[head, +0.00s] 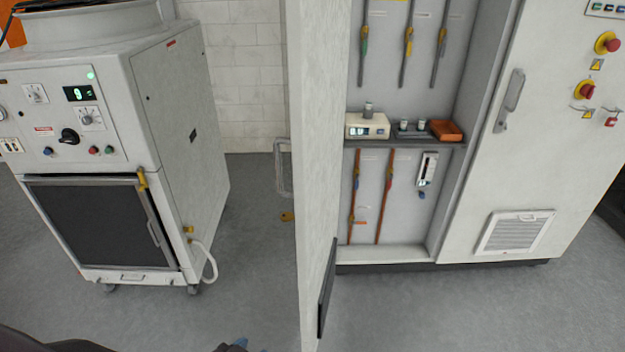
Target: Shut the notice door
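A tall pale door (317,130) stands open in the middle of the head view, seen nearly edge-on, in front of the cabinet (405,256). I take it for the notice door, but no notice can be read on it. A grey bar handle (283,167) sticks out on its left side. A dark flat panel (327,288) shows low on its right side. The cabinet's compartment to the right of the door is exposed. Neither of my grippers can be made out; only small dark and bluish parts, seemingly mine, show at the bottom edge.
A wheeled grey machine (183,130) with a dark front window stands at the left. A closed cabinet door (540,130) with a handle and red buttons is at the right. Shelf items include an orange box (447,130).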

